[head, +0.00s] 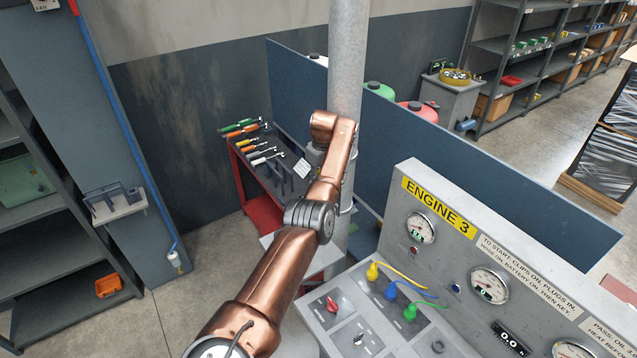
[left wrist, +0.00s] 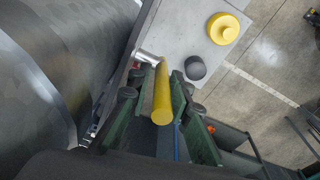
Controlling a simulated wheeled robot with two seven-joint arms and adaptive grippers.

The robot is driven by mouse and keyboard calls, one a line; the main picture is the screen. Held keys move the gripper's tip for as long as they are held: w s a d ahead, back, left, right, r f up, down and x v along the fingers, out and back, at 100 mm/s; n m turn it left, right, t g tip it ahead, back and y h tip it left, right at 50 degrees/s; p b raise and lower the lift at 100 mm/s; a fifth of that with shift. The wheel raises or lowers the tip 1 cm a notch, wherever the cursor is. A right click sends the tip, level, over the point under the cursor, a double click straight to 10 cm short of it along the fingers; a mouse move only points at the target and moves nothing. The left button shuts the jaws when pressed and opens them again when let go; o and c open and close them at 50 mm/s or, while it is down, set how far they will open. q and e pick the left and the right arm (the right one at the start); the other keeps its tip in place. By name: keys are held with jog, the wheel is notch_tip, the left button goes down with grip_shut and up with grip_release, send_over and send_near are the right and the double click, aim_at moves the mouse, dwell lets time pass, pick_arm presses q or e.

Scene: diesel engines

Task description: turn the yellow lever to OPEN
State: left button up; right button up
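The yellow lever (left wrist: 161,95) shows in the left wrist view as a round yellow bar, its near end towards the camera. It lies between the two fingers of my left gripper (left wrist: 156,80). The fingers stand apart on either side, with a gap on the left and the bar closer to the right finger. I cannot tell whether that finger touches it. In the head view my left arm reaches up towards the grey pole, and I cannot make out the lever or gripper there. No OPEN mark is readable. My right gripper is in neither view.
A grey panel marked ENGINE 3 (head: 438,208) with gauges and coloured plugs stands at the right. A grey pole (head: 347,60), a blue partition (head: 480,185) and a tool table (head: 262,160) are near my arm.

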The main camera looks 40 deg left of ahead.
pick_arm(q)
jog(key=r, duration=0.4)
jog(key=d+r, duration=0.1)
jog(key=r, duration=0.7)
jog(key=shift+s+d, duration=0.15)
jog(key=shift+f, duration=0.1)
